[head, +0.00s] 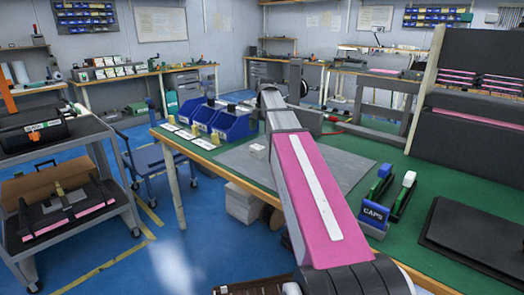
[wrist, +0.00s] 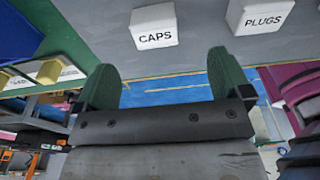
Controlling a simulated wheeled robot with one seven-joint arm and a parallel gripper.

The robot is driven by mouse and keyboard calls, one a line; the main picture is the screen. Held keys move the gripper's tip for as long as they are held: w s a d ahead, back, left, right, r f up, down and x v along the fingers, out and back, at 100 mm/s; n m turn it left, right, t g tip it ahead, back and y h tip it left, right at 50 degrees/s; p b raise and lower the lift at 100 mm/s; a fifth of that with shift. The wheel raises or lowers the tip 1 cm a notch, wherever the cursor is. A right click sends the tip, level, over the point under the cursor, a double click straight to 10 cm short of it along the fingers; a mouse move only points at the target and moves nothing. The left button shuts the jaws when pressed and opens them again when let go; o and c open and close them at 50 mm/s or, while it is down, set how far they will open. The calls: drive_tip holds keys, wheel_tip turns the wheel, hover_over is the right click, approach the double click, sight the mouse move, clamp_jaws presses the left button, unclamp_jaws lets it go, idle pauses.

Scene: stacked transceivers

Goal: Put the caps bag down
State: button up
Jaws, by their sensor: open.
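The white caps bag (wrist: 153,27), lettered CAPS, rests on a grey surface in the wrist view, upper middle. A similar white bag lettered PLUGS (wrist: 260,15) lies to its right. My gripper (wrist: 160,85) is open, with two green fingertips spread wide and nothing between them. The caps bag shows beyond the fingertips, apart from them in the picture. In the head view a small white item (head: 258,150) sits on the grey mat (head: 340,170) beside my arm; its lettering is too small to read. My gripper cannot be made out there.
Blue bins (head: 228,122) stand at the left end. A black pad (head: 470,235) lies at front right. The mat's middle is mostly clear.

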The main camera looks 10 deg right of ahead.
sight(258, 146)
drive_tip(key=f, duration=0.5)
drive_tip(key=shift+s+a, duration=0.2)
drive_tip(key=f, duration=0.2)
drive_tip(key=a+f, duration=0.1)
drive_tip(key=f, duration=0.1)
drive_tip(key=shift+a, duration=0.2)
drive_tip(key=shift+f, duration=0.6)
drive_tip(key=c, duration=1.1)
drive_tip(key=shift+o, duration=0.2)
drive_tip(key=shift+r, duration=0.15)
